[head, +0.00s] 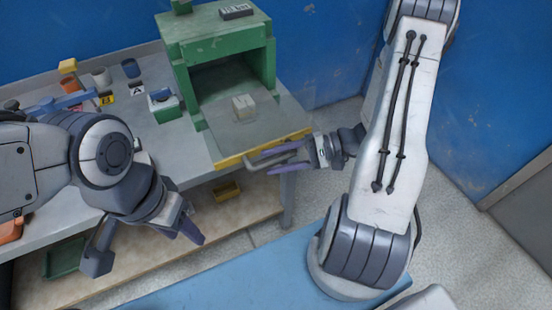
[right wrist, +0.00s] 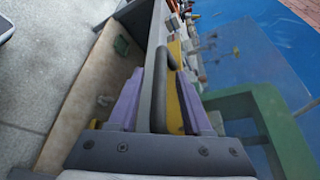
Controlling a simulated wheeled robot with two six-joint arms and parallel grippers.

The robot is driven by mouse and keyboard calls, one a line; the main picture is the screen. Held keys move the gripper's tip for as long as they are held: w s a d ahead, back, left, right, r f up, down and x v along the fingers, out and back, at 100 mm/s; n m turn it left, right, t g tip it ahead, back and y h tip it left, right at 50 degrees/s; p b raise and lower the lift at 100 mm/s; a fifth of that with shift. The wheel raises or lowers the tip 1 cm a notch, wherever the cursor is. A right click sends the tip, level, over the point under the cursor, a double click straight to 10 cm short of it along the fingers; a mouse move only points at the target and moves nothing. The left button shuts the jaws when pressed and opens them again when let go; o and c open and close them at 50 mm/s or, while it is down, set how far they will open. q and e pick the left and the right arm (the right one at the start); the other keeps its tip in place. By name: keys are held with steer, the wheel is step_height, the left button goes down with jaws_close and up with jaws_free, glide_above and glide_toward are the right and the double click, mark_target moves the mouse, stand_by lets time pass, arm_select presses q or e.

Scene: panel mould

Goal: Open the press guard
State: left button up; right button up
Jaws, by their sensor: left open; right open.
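The green press (head: 222,40) stands at the back right of the workbench. A grey block (head: 243,107) sits inside its opening. A yellow strip (head: 232,161) runs along the front edge, with a grey bar handle (head: 284,151) by it. Whether a clear guard panel covers the opening is hard to tell. My right gripper (head: 277,160) is open at the handle, with purple fingers on either side. In the right wrist view the dark handle (right wrist: 160,95) lies between the fingers, not visibly clamped. My left gripper (head: 143,246) is open and empty, in front of the bench.
A green-and-white box (head: 164,105) stands left of the press. Cups, small labels and a blue tool (head: 68,101) lie further left on the bench. A yellow bin (head: 227,191) and a green tray (head: 64,258) are on the lower shelf. A blue mat (head: 240,270) covers the floor in front.

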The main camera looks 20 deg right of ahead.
steer(key=b+v, duration=0.1)
steer(key=v, duration=0.9)
steer(key=shift+d, duration=0.2)
steer(key=shift+r, duration=0.1)
steer(key=s+a+r+n+g+h, duration=0.1)
steer(key=s+a+r+n+h, duration=0.1)
steer(key=a, duration=0.5)
steer(key=s+a+r+n+g+h, duration=0.2)
steer(key=s+a+r+n+h, duration=0.1)
steer(key=s+a+n+h, duration=0.2)
steer(key=s+a+r+n+g+h, duration=0.1)
steer(key=s+a+r+n+h, duration=0.2)
steer(key=a+n+h, duration=0.4)
steer(key=a+n+p, duration=0.1)
steer(key=a+n, duration=0.2)
steer(key=a, duration=0.1)
steer(key=shift+s+a+g, duration=0.2)
steer(key=shift+s+g, duration=0.1)
steer(key=shift+s, duration=0.1)
steer(key=shift+d, duration=0.15)
